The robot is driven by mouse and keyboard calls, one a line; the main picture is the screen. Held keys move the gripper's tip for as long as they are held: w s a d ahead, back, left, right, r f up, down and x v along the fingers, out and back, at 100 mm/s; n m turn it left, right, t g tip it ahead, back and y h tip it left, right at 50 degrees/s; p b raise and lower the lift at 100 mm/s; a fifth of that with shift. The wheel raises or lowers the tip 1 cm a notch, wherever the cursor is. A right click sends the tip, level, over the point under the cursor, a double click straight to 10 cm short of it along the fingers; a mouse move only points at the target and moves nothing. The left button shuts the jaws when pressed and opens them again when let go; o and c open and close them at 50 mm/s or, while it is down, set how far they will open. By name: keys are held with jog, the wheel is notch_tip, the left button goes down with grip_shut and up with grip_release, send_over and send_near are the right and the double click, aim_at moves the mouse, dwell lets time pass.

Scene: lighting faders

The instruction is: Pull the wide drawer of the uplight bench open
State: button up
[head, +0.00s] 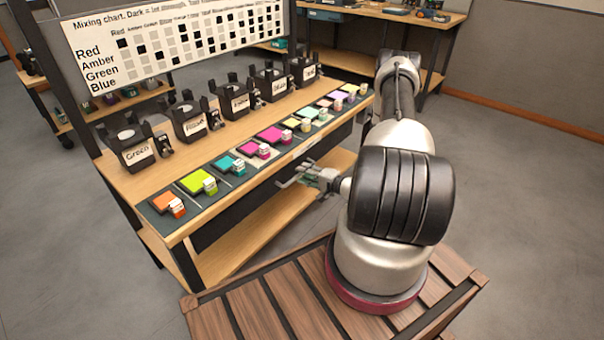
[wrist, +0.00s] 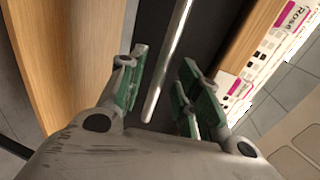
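The uplight bench (head: 122,182) is a long wooden bench with a dark front under its top. In the wrist view the dark drawer front (wrist: 215,30) carries a thin metal bar handle (wrist: 168,62). My gripper (head: 292,179) is beside the bench front, just below the top's edge. In the wrist view my gripper (wrist: 165,88) is open, with green-padded fingers on either side of the bar, which shows between them. I see no finger clearly touching the bar, and cannot tell how deep it sits. The drawer looks shut. The handle is not clear in the head view.
Coloured swatches and small blocks lie along the bench top, with black lamps (head: 188,122) behind and a mixing chart (head: 170,40) above. A wooden lower shelf (head: 250,215) lies below. Open grey floor (head: 500,170) is at right.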

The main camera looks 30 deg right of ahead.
jog(key=shift+x, duration=1.05)
grip_shut()
